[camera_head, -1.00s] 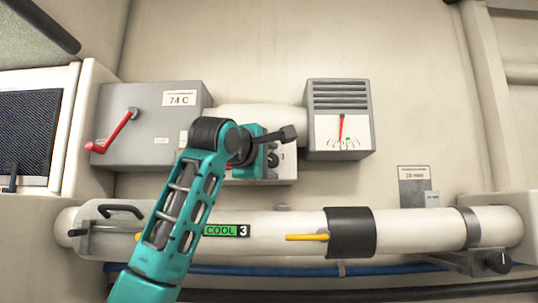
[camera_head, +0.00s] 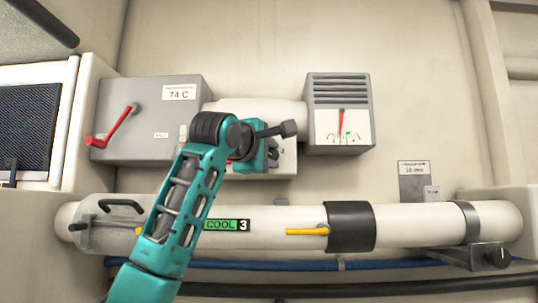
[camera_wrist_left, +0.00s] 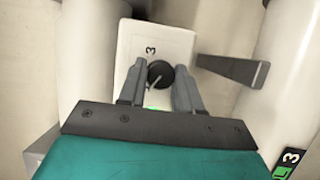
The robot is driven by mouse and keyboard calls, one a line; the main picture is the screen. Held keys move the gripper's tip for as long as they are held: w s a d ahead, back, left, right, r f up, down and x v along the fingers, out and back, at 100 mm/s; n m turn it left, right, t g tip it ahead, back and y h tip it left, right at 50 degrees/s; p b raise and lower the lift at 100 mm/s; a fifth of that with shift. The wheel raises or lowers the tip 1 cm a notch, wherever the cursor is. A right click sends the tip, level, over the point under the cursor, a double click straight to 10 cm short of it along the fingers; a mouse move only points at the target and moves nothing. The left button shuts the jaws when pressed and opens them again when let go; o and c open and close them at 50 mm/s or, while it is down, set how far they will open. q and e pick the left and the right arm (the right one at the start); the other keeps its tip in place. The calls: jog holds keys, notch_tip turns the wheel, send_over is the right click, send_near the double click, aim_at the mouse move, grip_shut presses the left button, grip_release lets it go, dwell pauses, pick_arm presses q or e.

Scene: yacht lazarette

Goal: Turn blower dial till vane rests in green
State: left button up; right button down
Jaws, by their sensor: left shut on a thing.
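The blower unit (camera_head: 231,112) is a white housing with a control panel below it. Its round black dial (camera_wrist_left: 160,74) has a pale pointer line and sits on a white panel (camera_wrist_left: 172,42) marked 3. My left gripper (camera_head: 270,154) is at that panel in the head view; its grey fingers (camera_wrist_left: 159,82) are shut on the dial from both sides in the wrist view. The gauge (camera_head: 340,126) has a slim red vane (camera_head: 341,121) hanging over a scale. The vane's lower end appears just left of the small green mark (camera_head: 348,135). My right gripper is out of view.
A grey box (camera_head: 150,145) labelled 74 C with a red lever (camera_head: 117,126) stands left. A white pipe (camera_head: 285,240) with a yellow handle (camera_head: 307,232) and COOL 3 label runs below. The wall (camera_head: 420,90) at upper right is clear.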

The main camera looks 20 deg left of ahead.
pick_arm(q)
jog(key=shift+m, duration=0.4)
jog(key=m+g, duration=0.1)
jog(key=m, duration=0.1)
jog(key=m+g, duration=0.1)
jog(key=m, duration=0.1)
jog(key=shift+d+r+m+y, duration=0.15)
jog(key=shift+m+y, duration=0.15)
jog(key=shift+y, duration=0.1)
jog(key=m+g+y, duration=0.1)
jog(key=m, duration=0.1)
jog(key=m+y, duration=0.1)
jog(key=m, duration=0.1)
jog(key=shift+r+g, duration=0.1)
jog(key=shift+g, duration=0.3)
jog(key=o, duration=1)
jog(key=shift+o, duration=0.2)
